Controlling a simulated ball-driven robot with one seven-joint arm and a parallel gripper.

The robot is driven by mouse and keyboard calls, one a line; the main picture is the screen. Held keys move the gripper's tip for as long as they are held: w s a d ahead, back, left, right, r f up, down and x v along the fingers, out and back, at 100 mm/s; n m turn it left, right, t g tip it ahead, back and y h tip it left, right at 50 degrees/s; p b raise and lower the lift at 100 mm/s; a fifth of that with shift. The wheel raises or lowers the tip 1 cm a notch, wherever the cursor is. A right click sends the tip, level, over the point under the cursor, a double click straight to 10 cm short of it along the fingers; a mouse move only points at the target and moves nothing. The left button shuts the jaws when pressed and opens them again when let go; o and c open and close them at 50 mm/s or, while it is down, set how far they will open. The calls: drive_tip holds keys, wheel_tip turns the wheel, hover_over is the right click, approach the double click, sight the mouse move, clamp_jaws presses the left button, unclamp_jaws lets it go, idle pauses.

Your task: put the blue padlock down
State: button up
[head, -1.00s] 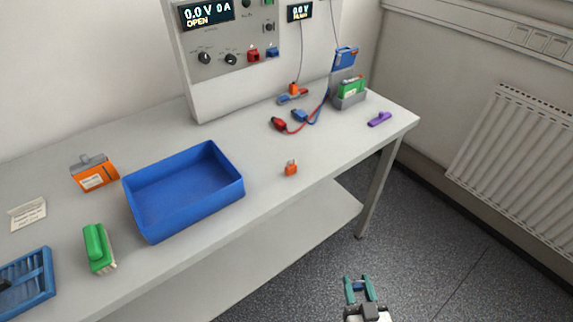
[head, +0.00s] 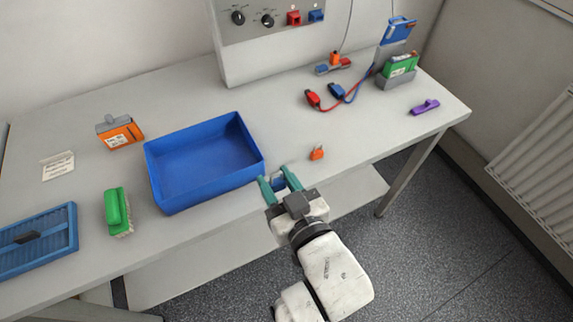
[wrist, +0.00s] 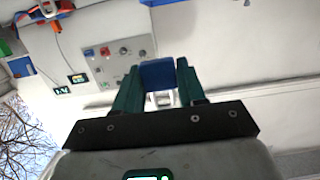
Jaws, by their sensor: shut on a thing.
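My gripper (head: 279,180) is at the front edge of the bench, just right of the blue tray's near right corner in the head view. Its teal fingers are shut on the blue padlock (head: 278,184), a small blue block mostly hidden between them. In the wrist view the padlock (wrist: 158,74) sits between the fingertips, with its pale shackle (wrist: 160,98) showing below the blue body. I cannot tell exactly how high it is above the bench.
A blue tray (head: 258,172) is empty. An orange padlock (head: 317,153) stands to its right. A green brush (head: 117,211), an orange pack (head: 119,131) and a blue rack (head: 72,228) are left. Leads (head: 335,100) and a purple object (head: 424,107) lie right.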

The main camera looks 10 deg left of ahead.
drive_tip(key=w+f, duration=0.3)
drive_tip(key=w, duration=0.1)
drive_tip(key=w+f, duration=0.3)
drive_tip(key=w, duration=0.1)
drive_tip(key=w+f+p, duration=0.1)
drive_tip(key=w+f, duration=0.2)
drive_tip(key=w, duration=0.1)
drive_tip(key=shift+w+f, duration=0.1)
drive_tip(key=shift+w, duration=0.15)
drive_tip(key=shift+w+f, duration=0.1)
drive_tip(key=shift+f, duration=1.5)
drive_tip(key=shift+f, duration=0.2)
drive_tip(key=o, duration=1.1)
drive_tip(key=shift+r, duration=0.15)
